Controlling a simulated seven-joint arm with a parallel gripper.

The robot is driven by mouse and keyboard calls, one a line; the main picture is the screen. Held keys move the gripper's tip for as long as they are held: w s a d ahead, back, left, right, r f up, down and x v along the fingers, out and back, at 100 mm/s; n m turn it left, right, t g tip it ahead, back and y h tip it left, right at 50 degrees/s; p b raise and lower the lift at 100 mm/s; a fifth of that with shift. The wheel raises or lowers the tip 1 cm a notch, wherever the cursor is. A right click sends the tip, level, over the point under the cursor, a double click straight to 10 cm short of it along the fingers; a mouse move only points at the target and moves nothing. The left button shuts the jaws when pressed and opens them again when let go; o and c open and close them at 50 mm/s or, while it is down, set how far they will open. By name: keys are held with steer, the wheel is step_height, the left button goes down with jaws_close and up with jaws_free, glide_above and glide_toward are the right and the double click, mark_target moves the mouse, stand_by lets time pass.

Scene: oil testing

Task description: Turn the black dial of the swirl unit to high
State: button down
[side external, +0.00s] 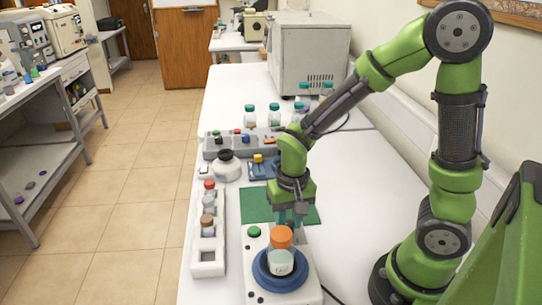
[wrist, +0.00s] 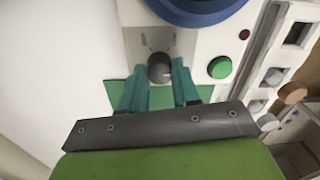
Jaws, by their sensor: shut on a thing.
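The swirl unit (side external: 292,240) is a white box with a round blue platform (side external: 280,276) and a green button (side external: 254,231). An orange-capped bottle (side external: 281,258) with a label stands upright on the platform. In the wrist view the black dial (wrist: 160,68) sits on the unit's face, with small marks above it and a light line on its right side. My gripper (wrist: 160,77) has its two teal fingers on either side of the dial, shut on it. In the side view the bottle and my gripper hide the dial. The green button also shows in the wrist view (wrist: 219,67).
A white rack (side external: 208,262) with several capped bottles stands left of the unit. A green mat (side external: 256,203) lies behind it. A round white device with a black knob (side external: 226,165) and a grey tray (side external: 222,143) stand further back. The table to the right is clear.

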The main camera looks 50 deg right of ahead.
mark_target(289, 222)
steer(key=c, duration=0.8)
jaws_free()
steer(key=r, duration=1.7)
steer(key=shift+s+d, duration=0.15)
steer(key=shift+d, duration=0.1)
steer(key=s+n+t, duration=0.1)
steer(key=t, duration=0.1)
steer(key=s+r+n+t+y, duration=0.1)
steer(key=s+t, duration=0.1)
steer(key=s+n+t, duration=0.1)
steer(key=t, duration=0.2)
steer(key=shift+s+d+r+y, duration=0.2)
steer(key=shift+s+r+y, duration=0.05)
steer(key=shift+s+y, duration=0.05)
